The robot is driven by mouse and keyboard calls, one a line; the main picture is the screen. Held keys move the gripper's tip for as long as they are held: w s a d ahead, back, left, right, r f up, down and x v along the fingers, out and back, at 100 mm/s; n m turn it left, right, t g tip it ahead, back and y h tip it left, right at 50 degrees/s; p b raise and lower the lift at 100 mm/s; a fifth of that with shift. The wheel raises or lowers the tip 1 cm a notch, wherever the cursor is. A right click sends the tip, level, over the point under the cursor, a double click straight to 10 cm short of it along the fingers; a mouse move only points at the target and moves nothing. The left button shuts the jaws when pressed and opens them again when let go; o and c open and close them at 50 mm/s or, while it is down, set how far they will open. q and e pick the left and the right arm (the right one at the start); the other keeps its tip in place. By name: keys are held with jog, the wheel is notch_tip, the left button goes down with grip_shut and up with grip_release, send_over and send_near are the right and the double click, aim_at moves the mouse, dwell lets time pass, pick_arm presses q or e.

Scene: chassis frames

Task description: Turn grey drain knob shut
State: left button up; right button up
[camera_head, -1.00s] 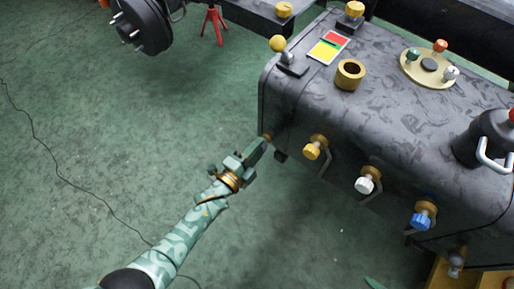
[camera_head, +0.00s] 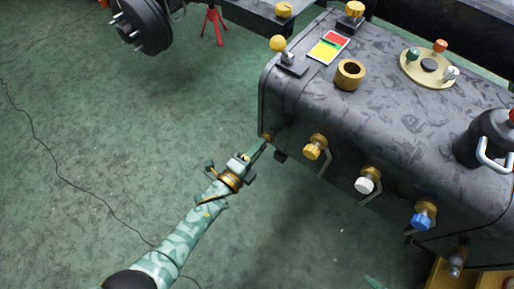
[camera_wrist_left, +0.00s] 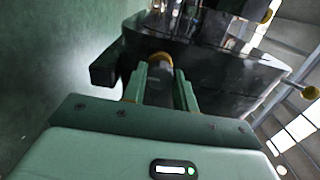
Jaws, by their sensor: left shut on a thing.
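The grey drain knob (camera_wrist_left: 160,71) shows in the left wrist view as a dark grey cylinder with a brass collar, sticking out of the black tank. My left gripper (camera_head: 261,145) is shut on it at the tank's lower left corner in the head view. It also shows in the left wrist view (camera_wrist_left: 165,85), with one green finger on each side of the knob. The fingers hide much of the knob, and its turn angle cannot be read. A small green sliver at the head view's bottom edge may be my right gripper; its jaws do not show.
The black tank (camera_head: 330,110) fills the right. Yellow (camera_head: 312,151), white (camera_head: 365,185) and blue (camera_head: 421,221) knobs with bent pipes stick out of its front. A wheel hub (camera_head: 140,25) and red stand (camera_head: 213,22) are at the upper left.

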pick_arm(q)
jog(key=o, duration=1)
jog(key=shift+f, duration=0.1)
jog(key=shift+c, duration=0.2)
jog(key=shift+s+a, duration=0.1)
pick_arm(e)
jog(key=shift+r, duration=0.1)
pick_arm(q)
jog(key=p+v, duration=0.5)
jog(key=v, duration=1.1)
pick_arm(e)
jog(key=s+d+f+n+g+h, duration=0.1)
jog(key=s+d+f+g+h, duration=0.1)
jog(key=s+d, duration=0.4)
jog(key=shift+s+d+f+n+g+h, duration=0.2)
jog(key=shift+s+f+n+g+h, duration=0.2)
jog(key=shift+g, duration=0.2)
pick_arm(q)
jog(key=shift+s, duration=0.1)
